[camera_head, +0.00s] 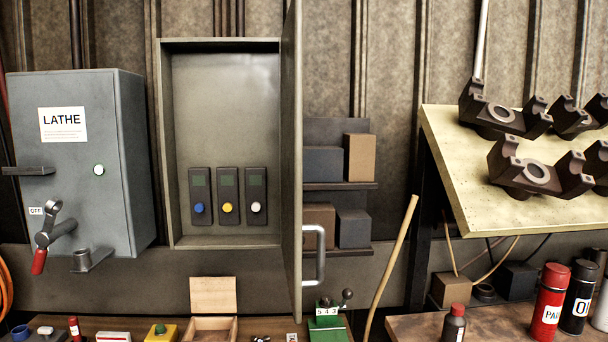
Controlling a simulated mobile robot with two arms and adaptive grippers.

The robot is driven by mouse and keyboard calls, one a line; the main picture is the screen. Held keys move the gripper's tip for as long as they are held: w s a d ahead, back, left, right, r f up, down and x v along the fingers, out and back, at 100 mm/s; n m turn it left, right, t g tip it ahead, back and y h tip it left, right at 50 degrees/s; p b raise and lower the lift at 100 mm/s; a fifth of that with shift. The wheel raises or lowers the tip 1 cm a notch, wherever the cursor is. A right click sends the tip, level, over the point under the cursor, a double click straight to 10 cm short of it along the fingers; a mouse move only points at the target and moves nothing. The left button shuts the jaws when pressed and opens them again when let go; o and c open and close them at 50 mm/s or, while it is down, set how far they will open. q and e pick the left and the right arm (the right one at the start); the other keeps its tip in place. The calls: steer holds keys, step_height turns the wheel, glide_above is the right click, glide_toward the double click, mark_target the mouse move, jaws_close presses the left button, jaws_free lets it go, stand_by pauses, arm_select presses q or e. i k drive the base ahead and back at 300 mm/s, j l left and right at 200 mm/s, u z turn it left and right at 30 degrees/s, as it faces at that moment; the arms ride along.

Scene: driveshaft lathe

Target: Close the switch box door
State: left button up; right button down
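The switch box (222,110) is an open-fronted metal box on the wall, left of centre. Inside it at the bottom are three switch units with a blue (199,208), a yellow (228,208) and a white button (256,207). Its door (292,140) is hinged on the right side and stands wide open, pointing out toward me and seen nearly edge-on. A metal handle (320,255) sits on the door's right-hand face, near the bottom. Neither of my grippers is in view.
A grey lathe control box (75,170) with a red-tipped lever (40,255) is at left. Shelves with boxes (352,215) stand behind the door. A tilted board (450,150) with dark metal parts is at right. Below are a green device (327,325), a wooden box (213,295) and spray cans (549,300).

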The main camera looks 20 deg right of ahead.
mark_target(291, 84)
steer(key=k+l, duration=0.1)
steer(key=l, duration=0.6)
steer(key=k+l, duration=0.15)
steer(key=l, duration=0.2)
steer(key=i+l, duration=0.15)
steer(key=l+u, duration=0.05)
